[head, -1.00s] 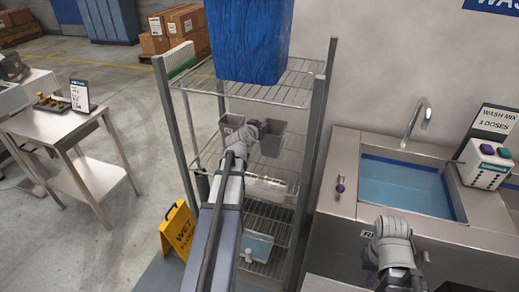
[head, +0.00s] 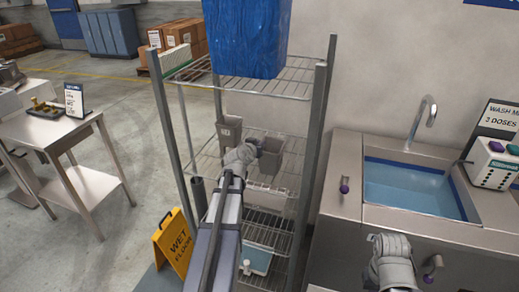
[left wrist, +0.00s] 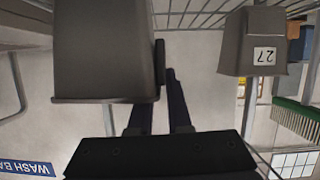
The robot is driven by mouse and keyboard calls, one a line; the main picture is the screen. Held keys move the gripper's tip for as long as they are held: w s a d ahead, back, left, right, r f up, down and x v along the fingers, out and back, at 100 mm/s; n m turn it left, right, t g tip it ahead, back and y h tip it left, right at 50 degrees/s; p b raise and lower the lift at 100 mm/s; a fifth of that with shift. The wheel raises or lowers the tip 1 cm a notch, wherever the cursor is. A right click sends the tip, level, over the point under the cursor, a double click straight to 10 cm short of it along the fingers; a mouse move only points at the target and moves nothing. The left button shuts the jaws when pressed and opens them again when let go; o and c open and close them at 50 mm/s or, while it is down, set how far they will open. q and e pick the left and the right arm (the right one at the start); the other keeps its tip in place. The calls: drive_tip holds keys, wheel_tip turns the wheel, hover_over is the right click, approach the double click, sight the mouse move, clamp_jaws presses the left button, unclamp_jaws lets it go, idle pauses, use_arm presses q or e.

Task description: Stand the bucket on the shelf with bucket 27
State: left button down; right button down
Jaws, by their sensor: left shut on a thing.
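A grey bucket (head: 279,158) is held by my left gripper (head: 257,146) at the right side of the rack's middle shelf. In the left wrist view this bucket (left wrist: 100,50) appears upside down, with my left gripper's fingers (left wrist: 160,85) shut at its side. I cannot tell whether its base touches the shelf. Bucket 27 (head: 229,132), grey with a white label, stands at the left of that wire shelf (head: 208,163). The left wrist view shows bucket 27 (left wrist: 250,40) apart from the held one. My right gripper (head: 390,262) is by the sink counter; its fingers are not clear.
A blue container (head: 246,38) stands on the rack's top shelf, above my left gripper. Grey rack posts (head: 314,140) flank the shelves. A yellow wet-floor sign (head: 174,243) stands at lower left. The sink (head: 412,188) is at right.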

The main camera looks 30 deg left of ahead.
use_arm(q)
drive_tip(key=c, duration=0.9)
unclamp_jaws()
drive_tip(key=shift+o, duration=0.2)
drive_tip(key=shift+r, duration=0.15)
drive_tip(key=shift+s+d+r, duration=0.1)
drive_tip(key=shift+s+r, duration=0.05)
drive_tip(key=shift+s, duration=0.2)
drive_tip(key=p+v, duration=0.4)
drive_tip(key=v, duration=0.7)
drive_tip(key=shift+s, duration=0.15)
